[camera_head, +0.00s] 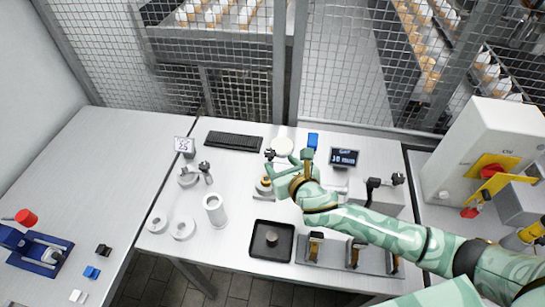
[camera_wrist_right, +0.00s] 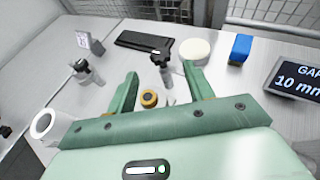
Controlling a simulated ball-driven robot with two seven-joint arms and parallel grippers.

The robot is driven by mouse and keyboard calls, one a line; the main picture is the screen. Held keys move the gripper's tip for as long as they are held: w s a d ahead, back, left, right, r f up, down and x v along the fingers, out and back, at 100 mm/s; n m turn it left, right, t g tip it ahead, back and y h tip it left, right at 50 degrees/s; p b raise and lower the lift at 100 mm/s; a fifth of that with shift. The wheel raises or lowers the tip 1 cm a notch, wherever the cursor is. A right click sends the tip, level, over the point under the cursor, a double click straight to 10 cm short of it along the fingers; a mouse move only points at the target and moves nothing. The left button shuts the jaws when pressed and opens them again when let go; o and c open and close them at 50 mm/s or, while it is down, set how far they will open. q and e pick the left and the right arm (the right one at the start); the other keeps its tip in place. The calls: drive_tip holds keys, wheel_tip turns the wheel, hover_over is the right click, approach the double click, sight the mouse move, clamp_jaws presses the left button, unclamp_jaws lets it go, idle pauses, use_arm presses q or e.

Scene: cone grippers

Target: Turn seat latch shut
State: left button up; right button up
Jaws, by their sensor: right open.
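A dark-knobbed latch handle (camera_head: 269,154) shows just beyond my right gripper; I cannot tell for certain that it is the seat latch. In the right wrist view the handle (camera_wrist_right: 162,52) stands upright on a metal stem between and beyond the fingertips, with no visible contact. A brass-coloured round part (camera_wrist_right: 149,98) sits lower between the fingers. My right gripper (camera_head: 288,166) is open and empty above the table, and its fingers are spread wide in the wrist view (camera_wrist_right: 160,72). The gripper hides part of the fixture under it. My left gripper is not in view.
A similar dark-knobbed fixture (camera_head: 187,178) stands to the left. A white cylinder (camera_head: 215,208), black tray (camera_head: 272,258), keyboard (camera_head: 233,141), blue block (camera_head: 313,140) and a gap display (camera_head: 344,158) stand around. A mesh fence (camera_head: 215,70) closes the back.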

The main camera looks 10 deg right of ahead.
sight(271, 153)
drive_tip(key=b+x, duration=0.1)
drive_tip(key=x, duration=0.4)
drive_tip(key=shift+f, duration=0.1)
drive_tip(key=shift+w+a+f+b, duration=0.15)
drive_tip(key=shift+w+b, duration=0.15)
drive_tip(key=shift+w, duration=0.3)
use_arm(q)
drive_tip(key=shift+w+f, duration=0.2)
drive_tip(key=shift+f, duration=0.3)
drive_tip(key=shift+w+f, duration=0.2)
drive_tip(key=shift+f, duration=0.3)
use_arm(e)
clamp_jaws()
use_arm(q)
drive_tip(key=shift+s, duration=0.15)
